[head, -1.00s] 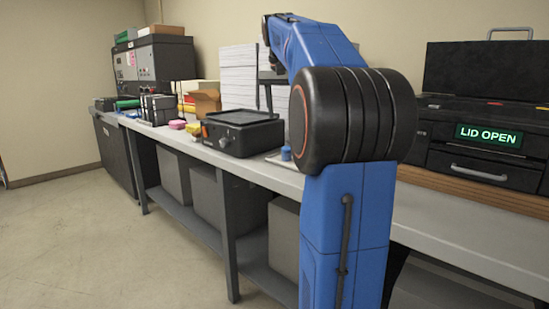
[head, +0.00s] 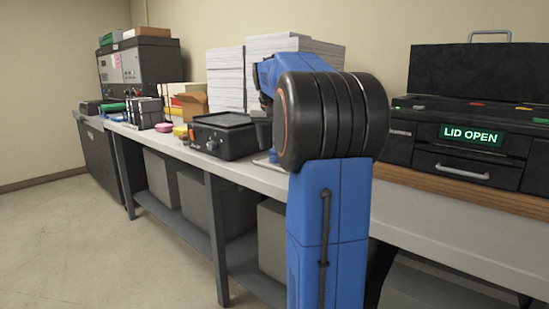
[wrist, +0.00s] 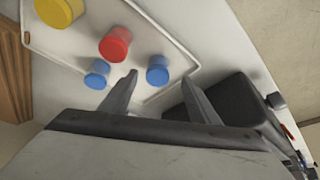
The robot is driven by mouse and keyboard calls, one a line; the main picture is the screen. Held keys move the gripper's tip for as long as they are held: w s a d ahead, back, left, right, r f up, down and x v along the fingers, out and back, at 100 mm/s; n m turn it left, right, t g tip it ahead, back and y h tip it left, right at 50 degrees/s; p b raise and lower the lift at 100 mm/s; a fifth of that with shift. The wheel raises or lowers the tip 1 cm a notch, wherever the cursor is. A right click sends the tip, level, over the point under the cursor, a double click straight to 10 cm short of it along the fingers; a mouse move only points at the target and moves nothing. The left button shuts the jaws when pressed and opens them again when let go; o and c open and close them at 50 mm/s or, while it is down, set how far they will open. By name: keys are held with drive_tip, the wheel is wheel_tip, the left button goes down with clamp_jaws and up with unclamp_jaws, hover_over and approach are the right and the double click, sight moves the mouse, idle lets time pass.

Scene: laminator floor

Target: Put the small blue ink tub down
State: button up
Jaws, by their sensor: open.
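Two small blue ink tubs stand on a white tray (wrist: 32,40) in the wrist view. One blue tub (wrist: 157,70) is just beyond the gap between the fingertips of my gripper (wrist: 160,79). The other blue tub (wrist: 97,73) is outside the left finger. My gripper is open, with a finger to each side of the first tub's line; I cannot tell if either touches it. A red tub (wrist: 116,43) and a yellow tub (wrist: 58,10) stand farther up the tray. In the head view my arm hides most of the tray, and a bit of blue (head: 272,156) shows beside it.
A black flat-topped device (head: 222,135) stands on the bench left of my arm. Tall paper stacks (head: 225,78) stand behind it. A black laminator with a lit "LID OPEN" sign (head: 471,135) is at the right. Pink (head: 163,127) and yellow items lie farther left.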

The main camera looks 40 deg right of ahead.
drive_tip(key=x, duration=0.4)
drive_tip(key=shift+s+d+f, duration=0.1)
drive_tip(key=shift+d+f, duration=0.1)
drive_tip(key=shift+f, duration=0.1)
drive_tip(key=c, duration=1.3)
drive_tip(key=shift+o, duration=0.2)
drive_tip(key=shift+r, duration=0.1)
wheel_tip(320, 180, up, 10)
drive_tip(key=shift+f, duration=0.1)
